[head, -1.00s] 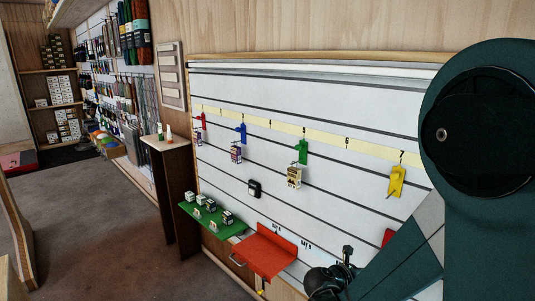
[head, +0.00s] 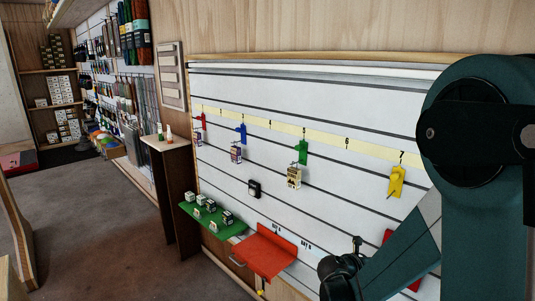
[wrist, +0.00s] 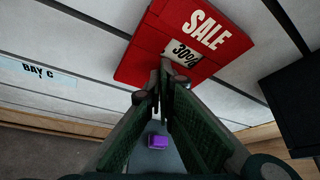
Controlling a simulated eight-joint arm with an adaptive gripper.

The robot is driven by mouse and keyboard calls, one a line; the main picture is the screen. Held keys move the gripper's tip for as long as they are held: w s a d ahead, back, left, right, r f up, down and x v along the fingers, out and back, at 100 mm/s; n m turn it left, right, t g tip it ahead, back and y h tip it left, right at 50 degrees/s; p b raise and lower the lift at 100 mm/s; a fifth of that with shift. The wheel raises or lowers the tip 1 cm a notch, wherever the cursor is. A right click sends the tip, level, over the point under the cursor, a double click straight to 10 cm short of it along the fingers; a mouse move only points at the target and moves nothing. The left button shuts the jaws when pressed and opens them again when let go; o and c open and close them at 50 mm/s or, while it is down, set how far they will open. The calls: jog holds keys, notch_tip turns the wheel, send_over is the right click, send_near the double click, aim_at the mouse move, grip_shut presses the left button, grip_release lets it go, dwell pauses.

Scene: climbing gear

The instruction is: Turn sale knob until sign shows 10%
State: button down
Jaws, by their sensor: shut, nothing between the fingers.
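The red SALE sign (wrist: 205,40) hangs tilted in the wrist view, with a white plate reading 30% (wrist: 184,53). In the head view only slivers of red sign (head: 388,235) show beside my arm. My gripper (wrist: 165,74) is shut and empty, its fingertips overlapping the sign's lower edge just below the 30% plate. I cannot tell whether they touch it. No knob shows clearly; the fingers may hide it. In the head view my wrist is at the bottom right, and the fingertips cannot be made out.
The white slatted wall (head: 330,110) carries coloured hooks and hung goods. A red shelf (head: 265,254) and a green shelf with small boxes (head: 213,222) stick out at lower left. A BAY C label (wrist: 38,72) and a small purple object (wrist: 157,141) show in the wrist view.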

jog(key=shift+w+d, duration=0.3)
jog(key=shift+s+d+f, duration=0.15)
jog(key=shift+s, duration=0.05)
dwell(0.9)
jog(key=shift+s+d+r+b, duration=0.55)
jog(key=shift+s+d+b, duration=0.15)
jog(key=shift+b, duration=0.1)
dwell(1.1)
jog(key=shift+w+a+r, duration=0.1)
jog(key=shift+r, duration=0.25)
dwell(0.6)
jog(key=s+a, duration=0.4)
jog(key=shift+a, duration=0.15)
dwell(0.4)
jog(key=shift+w+a+p, duration=0.1)
jog(key=shift+a+p, duration=0.15)
jog(key=shift+p, duration=0.65)
